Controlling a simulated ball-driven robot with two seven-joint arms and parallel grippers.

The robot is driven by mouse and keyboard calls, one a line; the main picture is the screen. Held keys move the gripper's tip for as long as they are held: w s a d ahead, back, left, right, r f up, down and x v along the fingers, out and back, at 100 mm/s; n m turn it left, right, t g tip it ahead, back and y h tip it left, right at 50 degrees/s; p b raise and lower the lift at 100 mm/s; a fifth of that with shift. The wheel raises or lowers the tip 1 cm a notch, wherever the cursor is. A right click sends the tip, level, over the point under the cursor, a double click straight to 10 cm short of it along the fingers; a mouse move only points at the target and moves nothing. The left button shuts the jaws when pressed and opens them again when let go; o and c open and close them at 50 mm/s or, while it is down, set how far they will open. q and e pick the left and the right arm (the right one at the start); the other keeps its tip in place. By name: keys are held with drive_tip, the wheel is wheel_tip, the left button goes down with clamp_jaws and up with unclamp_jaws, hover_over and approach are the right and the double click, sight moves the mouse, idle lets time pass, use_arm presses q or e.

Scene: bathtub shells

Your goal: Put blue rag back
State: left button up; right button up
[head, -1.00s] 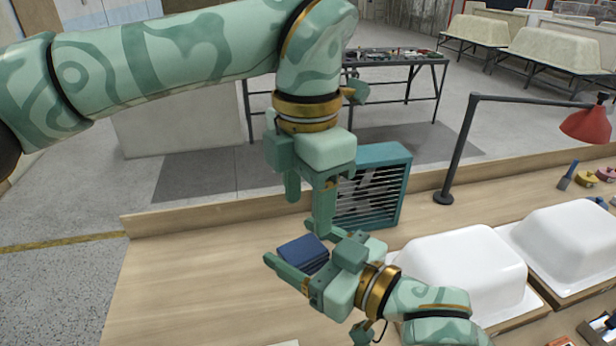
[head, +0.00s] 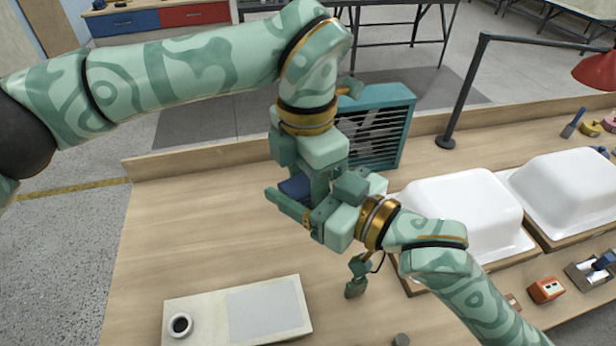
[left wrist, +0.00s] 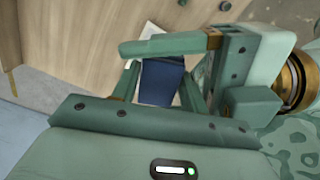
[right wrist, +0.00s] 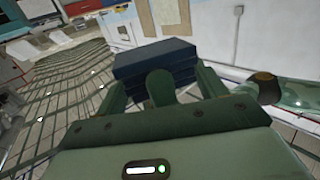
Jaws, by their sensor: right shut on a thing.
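The blue rag (head: 294,188) is a folded, dark blue block held above the bench. My right gripper (head: 292,197), its arm coming in from the lower right, is shut on the rag. My left gripper (head: 306,186) points down from above, right at the rag. In the left wrist view the rag (left wrist: 161,82) lies between the left gripper's spread fingers, with a gap beside it; the left gripper is open. In the right wrist view the rag (right wrist: 155,60) shows beyond a left finger standing in front of it. The left fingertips are partly hidden in the head view.
A teal slatted box (head: 385,125) stands just behind the grippers. White tub shells (head: 460,215) are to the right, under a red lamp (head: 595,70). The bench's left side is clear.

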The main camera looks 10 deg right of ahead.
drive_tip(key=o, duration=1.1)
drive_tip(key=shift+c, duration=0.2)
